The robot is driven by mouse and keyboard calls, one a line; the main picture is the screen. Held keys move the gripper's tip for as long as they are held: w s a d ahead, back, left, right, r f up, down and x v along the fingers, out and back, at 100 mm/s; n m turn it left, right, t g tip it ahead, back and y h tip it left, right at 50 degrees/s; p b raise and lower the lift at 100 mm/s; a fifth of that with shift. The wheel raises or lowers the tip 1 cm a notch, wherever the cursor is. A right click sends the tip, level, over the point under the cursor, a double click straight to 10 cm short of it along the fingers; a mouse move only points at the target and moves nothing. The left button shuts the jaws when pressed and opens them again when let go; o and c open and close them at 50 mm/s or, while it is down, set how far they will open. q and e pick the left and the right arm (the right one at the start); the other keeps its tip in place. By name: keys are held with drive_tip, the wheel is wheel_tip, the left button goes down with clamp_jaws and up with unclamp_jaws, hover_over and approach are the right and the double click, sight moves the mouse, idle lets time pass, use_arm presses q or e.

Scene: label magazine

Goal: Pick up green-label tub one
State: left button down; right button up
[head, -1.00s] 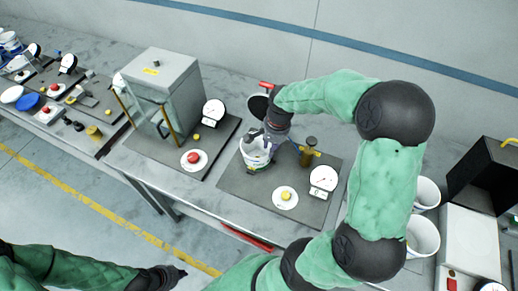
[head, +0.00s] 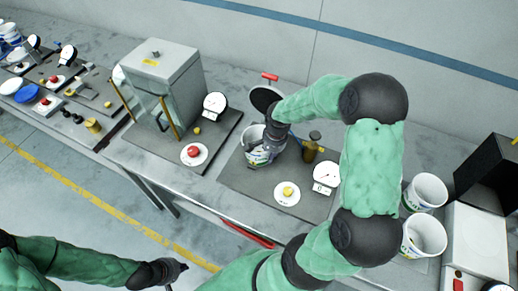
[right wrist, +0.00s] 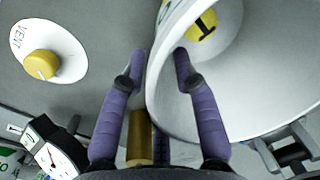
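A white tub (head: 254,149) with some green on its side stands on the dark grey mat in the middle of the head view. Whether it is green-label tub one I cannot tell. My right gripper (head: 270,150) is down at its rim and hides part of it. In the right wrist view, the purple fingers of my right gripper (right wrist: 160,68) are apart. The tub's wall (right wrist: 158,105) passes between them, one finger outside and one inside, with gaps visible. My left gripper (head: 172,272) is low at the left, away from the bench, too small to read.
Two white tubs (head: 423,236) stand at the right. A dial gauge (head: 325,175), a yellow knob (head: 288,191) and a brass post (head: 311,147) are close around the mat. A grey cabinet (head: 165,85) stands to the left. A black box (head: 487,170) is far right.

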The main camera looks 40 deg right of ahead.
wheel_tip(320, 180, down, 2)
drive_tip(key=shift+w+f, duration=0.1)
clamp_jaws()
drive_tip(key=shift+r, duration=0.25)
